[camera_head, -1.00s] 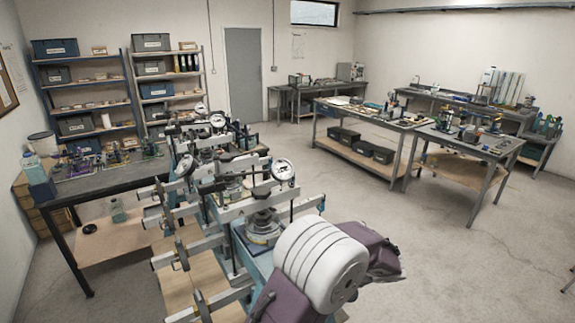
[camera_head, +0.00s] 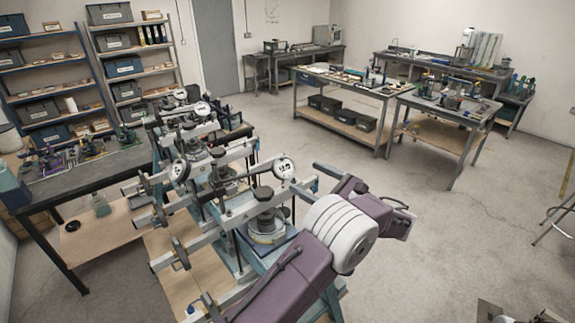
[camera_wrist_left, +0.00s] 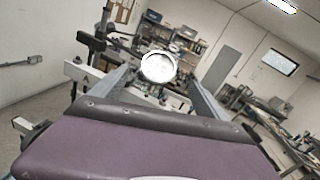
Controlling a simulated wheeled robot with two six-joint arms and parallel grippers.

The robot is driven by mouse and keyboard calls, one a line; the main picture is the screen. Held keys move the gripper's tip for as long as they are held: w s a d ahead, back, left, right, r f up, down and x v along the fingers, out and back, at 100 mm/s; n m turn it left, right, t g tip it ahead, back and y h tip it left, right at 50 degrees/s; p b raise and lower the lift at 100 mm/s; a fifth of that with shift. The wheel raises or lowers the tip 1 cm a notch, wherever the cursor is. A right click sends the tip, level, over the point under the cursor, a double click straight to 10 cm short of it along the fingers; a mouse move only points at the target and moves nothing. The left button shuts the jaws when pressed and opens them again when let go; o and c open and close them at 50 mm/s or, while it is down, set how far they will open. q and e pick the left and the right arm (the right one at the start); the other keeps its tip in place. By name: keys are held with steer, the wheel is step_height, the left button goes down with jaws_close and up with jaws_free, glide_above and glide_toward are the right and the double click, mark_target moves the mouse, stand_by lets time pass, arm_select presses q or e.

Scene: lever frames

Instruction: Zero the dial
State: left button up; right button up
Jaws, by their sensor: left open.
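The nearest dial (camera_head: 284,167) is a round white gauge on a lever frame (camera_head: 265,225) near the middle of the head view. Its needle is too small to read. The left wrist view shows a round white dial face (camera_wrist_left: 158,67) ahead, framed between my two fingers, with its markings washed out. My right gripper is not in view.
More lever frames with white dials (camera_head: 202,108) stand in a row behind. A dark bench (camera_head: 95,175) with small apparatus is at the left, below shelves (camera_head: 95,65). Work tables (camera_head: 350,95) stand at the back right.

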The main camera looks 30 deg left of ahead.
mark_target(287, 169)
arm_select(q)
steer(key=x, duration=0.1)
steer(key=p+x, duration=0.1)
steer(key=x, duration=0.1)
steer(key=p+x, duration=0.1)
steer(key=shift+a+r, duration=0.15)
steer(key=shift+r, duration=0.1)
steer(key=x, duration=0.2)
steer(key=f+p+x, duration=0.1)
steer(key=x, duration=0.2)
steer(key=shift+w+a+f, duration=0.1)
steer(key=shift+a+f, duration=0.1)
steer(key=shift+a, duration=0.1)
steer(key=shift+r+v, duration=0.25)
steer(key=shift+v, duration=0.75)
steer(key=c, duration=0.6)
steer(key=shift+a, duration=0.15)
steer(key=c, duration=0.8)
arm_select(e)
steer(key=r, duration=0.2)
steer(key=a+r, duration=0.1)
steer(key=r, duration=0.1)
